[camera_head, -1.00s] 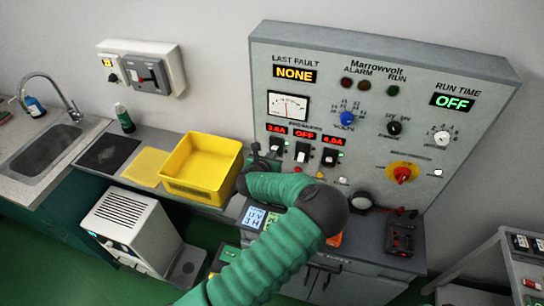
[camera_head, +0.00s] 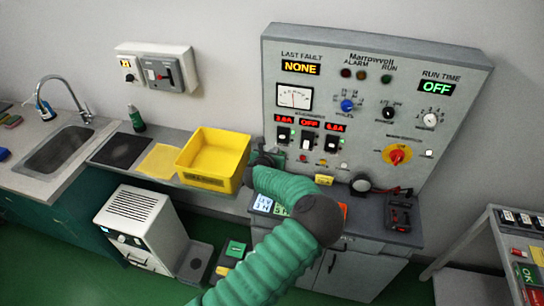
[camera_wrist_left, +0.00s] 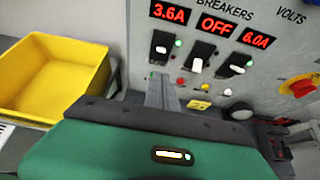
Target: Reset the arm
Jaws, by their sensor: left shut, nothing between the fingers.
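My left arm, in a green sleeve, reaches up from the bottom of the head view. Its dark left gripper (camera_head: 264,160) is in front of the lower left part of the Marrowvolt panel (camera_head: 455,75), just below the left breaker switch (camera_head: 284,135). The arm partly hides the gripper there. In the left wrist view the grey fingers (camera_wrist_left: 162,92) are together with nothing between them, below the left breaker (camera_wrist_left: 161,47). I cannot tell whether they touch the panel. My right gripper is not in view.
A yellow bin (camera_head: 215,158) stands on the bench left of my gripper. A white machine (camera_head: 135,225) stands below it. A sink (camera_head: 58,150) is at the far left. A round black device (camera_head: 361,183) and a dark red-and-black box (camera_head: 399,214) sit right of my arm. A shelf (camera_head: 500,225) stands at right.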

